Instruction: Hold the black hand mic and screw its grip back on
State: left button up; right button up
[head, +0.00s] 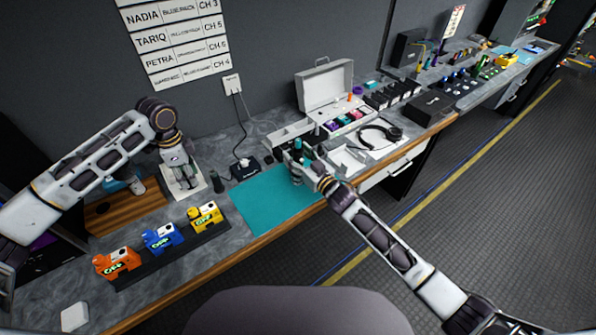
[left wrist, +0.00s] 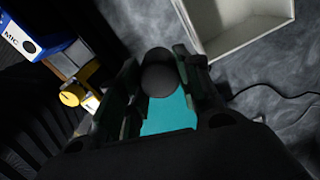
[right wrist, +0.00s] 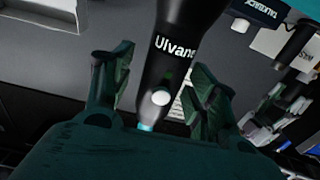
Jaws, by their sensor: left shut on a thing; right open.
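The black hand mic (right wrist: 168,60), lettered "Ulvans", shows large in the right wrist view, with a round white button on its body. It passes between the spread fingers of my right gripper (right wrist: 158,95), which is open. In the head view this gripper (head: 298,166) is at the teal mat's far right part. My left gripper (head: 186,174) is over a white tray, left of the mat. In the left wrist view it is shut on a dark round-ended piece (left wrist: 159,76). I cannot tell whether this is the mic's grip.
The teal mat (head: 268,200) has clear room. Orange, blue and yellow packs (head: 162,238) stand in a row at the front left. A dark cylinder (head: 217,182) stands left of the mat. A talkback box (head: 245,168) and headphones (head: 380,136) are near.

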dwell(0.4)
grip_shut()
jog(key=shift+r, duration=0.1)
